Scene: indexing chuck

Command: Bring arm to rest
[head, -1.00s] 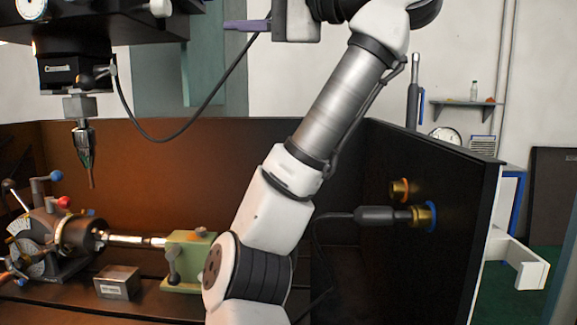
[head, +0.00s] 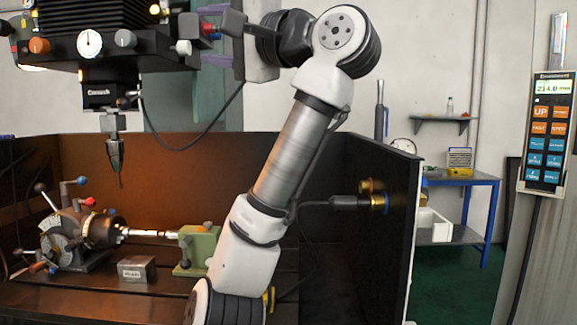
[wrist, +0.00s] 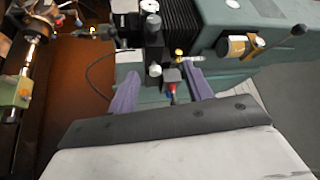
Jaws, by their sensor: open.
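My gripper (head: 204,35) is at the upper middle of the head view, beside the dark machine head (head: 105,35). Its two purple fingers are spread apart, one above the other in this view. A small red and blue fitting (head: 209,30) on the machine head shows between the fingers. In the wrist view my gripper (wrist: 163,85) is also open, and the red fitting (wrist: 172,76) shows in the gap. I see nothing held; I cannot tell if a finger touches the fitting. My arm stands bent across the middle of the head view.
Below lie the indexing chuck (head: 90,230), a green tailstock (head: 201,246) and a small metal block (head: 137,269). A dark side panel (head: 385,235) with a plugged cable stands right of my arm. A control pendant (head: 547,135) hangs at far right.

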